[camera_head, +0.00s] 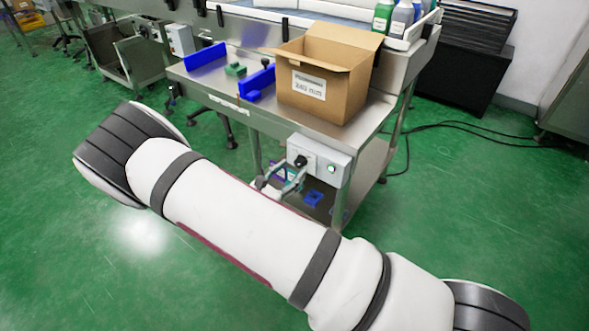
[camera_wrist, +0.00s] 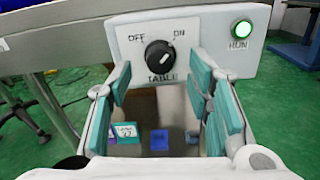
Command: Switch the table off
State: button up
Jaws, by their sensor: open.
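The switch box (camera_head: 318,160) is a light grey panel mounted at the table's front edge. In the wrist view, its black rotary knob (camera_wrist: 159,55) sits below the words OFF at left and ON at right, with TABLE underneath. The knob's mark appears to point up and right, toward ON. A green lamp (camera_wrist: 241,34) labelled RUN is lit. My gripper (camera_wrist: 160,85) is open and empty, its teal-padded fingers apart below and either side of the knob. In the head view, my gripper (camera_head: 281,182) is in front of the box's left side.
The steel table (camera_head: 240,104) carries an open cardboard box (camera_head: 322,75), blue blocks (camera_head: 206,56) and a green part (camera_head: 235,70). Blue items (camera_head: 313,197) lie on the lower shelf. Bottles (camera_head: 402,18) stand behind. Green floor is open at left; black cables lie at right.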

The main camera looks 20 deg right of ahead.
aim_at(300, 163)
jog(key=shift+x, duration=1.45)
jog(key=shift+c, duration=0.2)
grip_shut()
